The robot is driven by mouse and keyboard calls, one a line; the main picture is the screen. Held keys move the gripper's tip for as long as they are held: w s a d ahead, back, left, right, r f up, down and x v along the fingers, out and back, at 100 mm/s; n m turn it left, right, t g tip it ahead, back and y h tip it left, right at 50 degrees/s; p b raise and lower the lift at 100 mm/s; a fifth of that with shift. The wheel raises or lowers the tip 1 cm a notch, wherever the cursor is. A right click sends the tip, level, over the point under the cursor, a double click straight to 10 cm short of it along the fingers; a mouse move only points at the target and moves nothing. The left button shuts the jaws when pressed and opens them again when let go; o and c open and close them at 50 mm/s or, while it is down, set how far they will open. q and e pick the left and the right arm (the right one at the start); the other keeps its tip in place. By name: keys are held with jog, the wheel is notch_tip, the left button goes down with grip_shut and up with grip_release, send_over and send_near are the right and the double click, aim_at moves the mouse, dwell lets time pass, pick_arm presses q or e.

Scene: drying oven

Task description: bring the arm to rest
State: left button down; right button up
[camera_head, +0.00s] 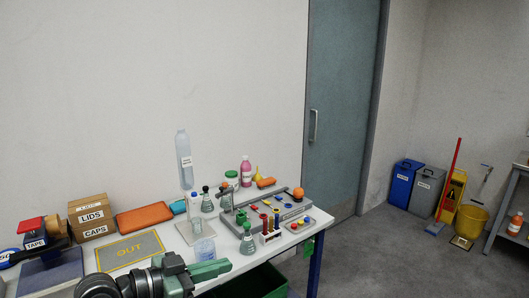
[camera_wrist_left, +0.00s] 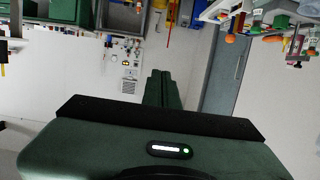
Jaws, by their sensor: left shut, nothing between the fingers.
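My left gripper (camera_head: 226,266) is in the lower middle of the head view, over the front part of the white table (camera_head: 316,217). Its green fingers point right and are closed together with nothing between them. In the left wrist view the closed fingers (camera_wrist_left: 162,76) stand up from the dark green gripper body. My left arm comes in from the bottom left. My right gripper is in neither view.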

pick_arm(q)
jog(key=w+a+f+n+t+y, duration=0.1)
jog(key=w+a+f+n+y, duration=0.15)
jog(key=f, duration=0.45)
jog(key=w+a+f+n+y, duration=0.1)
jog(key=w+a+f, duration=0.1)
jog(key=a+f, duration=0.35)
jog(key=w+a+f+n+t+y, duration=0.1)
jog(key=w+a+f+n+y, duration=0.1)
jog(key=f, duration=0.6)
jog(key=s+a+f+n+g+y, duration=0.1)
jog(key=s+a+f, duration=0.15)
jog(key=f, duration=0.55)
jog(key=s+a+f+n+g+y, duration=0.1)
jog(key=s+a+f+y, duration=0.15)
jog(key=f, duration=0.45)
jog(key=s+a+f+n+y, duration=0.1)
jog(key=s+f, duration=0.3)
jog(key=f, duration=0.4)
jog(key=s+a+f+g+y, duration=0.2)
jog(key=s+f+g, duration=0.2)
jog(key=s+f, duration=1.4)
jog(key=s+d+f+g, duration=0.2)
jog(key=s+f, duration=0.1)
jog(key=s, duration=1)
jog(key=s+d+f+g, duration=0.2)
jog(key=s+f, duration=0.1)
jog(key=s, duration=1)
jog(key=shift+s+f, duration=0.4)
